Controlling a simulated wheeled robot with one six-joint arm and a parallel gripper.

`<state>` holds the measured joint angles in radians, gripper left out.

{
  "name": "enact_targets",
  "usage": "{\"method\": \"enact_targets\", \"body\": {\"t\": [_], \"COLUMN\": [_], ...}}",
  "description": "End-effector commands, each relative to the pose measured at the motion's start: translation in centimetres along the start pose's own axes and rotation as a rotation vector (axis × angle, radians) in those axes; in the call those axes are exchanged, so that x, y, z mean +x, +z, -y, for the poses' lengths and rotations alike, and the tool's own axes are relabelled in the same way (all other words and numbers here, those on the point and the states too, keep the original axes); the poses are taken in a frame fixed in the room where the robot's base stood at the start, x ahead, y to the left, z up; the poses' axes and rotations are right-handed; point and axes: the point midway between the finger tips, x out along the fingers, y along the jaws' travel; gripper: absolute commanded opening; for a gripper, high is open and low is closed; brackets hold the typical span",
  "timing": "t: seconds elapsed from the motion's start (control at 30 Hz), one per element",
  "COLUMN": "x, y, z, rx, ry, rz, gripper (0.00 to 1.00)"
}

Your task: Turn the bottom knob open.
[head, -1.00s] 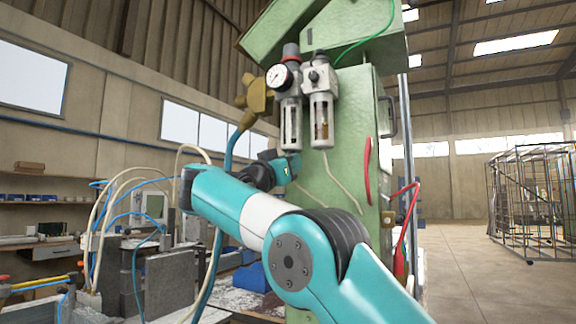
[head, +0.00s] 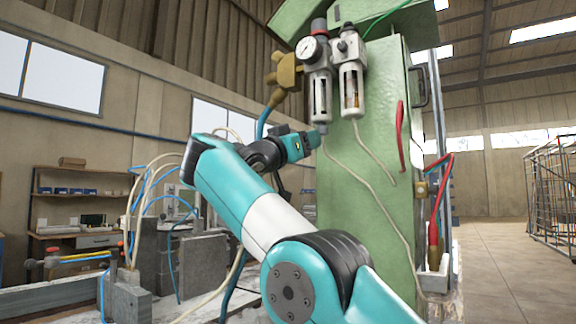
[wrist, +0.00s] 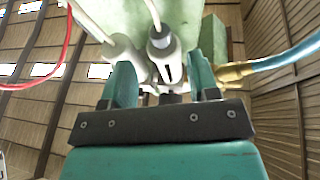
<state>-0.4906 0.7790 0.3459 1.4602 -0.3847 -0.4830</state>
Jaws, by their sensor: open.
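The bottom knob appears to be the small grey end piece (head: 322,129) under the left clear bowl (head: 320,98) of the air unit. In the wrist view a grey ringed end (wrist: 160,40) with a white tube shows on the slotted bowl. My gripper (head: 314,139) is just below and left of that bowl's end in the head view. In the wrist view my gripper (wrist: 160,66) is open, its two teal fingers apart on either side of the bowl in the picture. I cannot tell whether it touches anything.
A round gauge (head: 311,50) and a brass valve (head: 285,72) sit above. The second bowl (head: 352,90) is close on the right. White tubes hang down the green cabinet (head: 345,185). A blue hose (wrist: 285,55) and red cable (wrist: 62,58) flank the wrist view.

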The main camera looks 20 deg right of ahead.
Motion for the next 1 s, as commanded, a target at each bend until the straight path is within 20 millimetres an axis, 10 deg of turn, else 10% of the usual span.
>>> {"method": "enact_targets", "body": {"t": [0.4, 1.0], "x": [-5.1, -6.3], "y": [0.2, 2.3], "z": [0.1, -0.1], "rx": [-0.002, -0.007], "ry": [-0.009, 0.015], "rz": [-0.006, -0.078], "gripper": [0.55, 0.55]}}
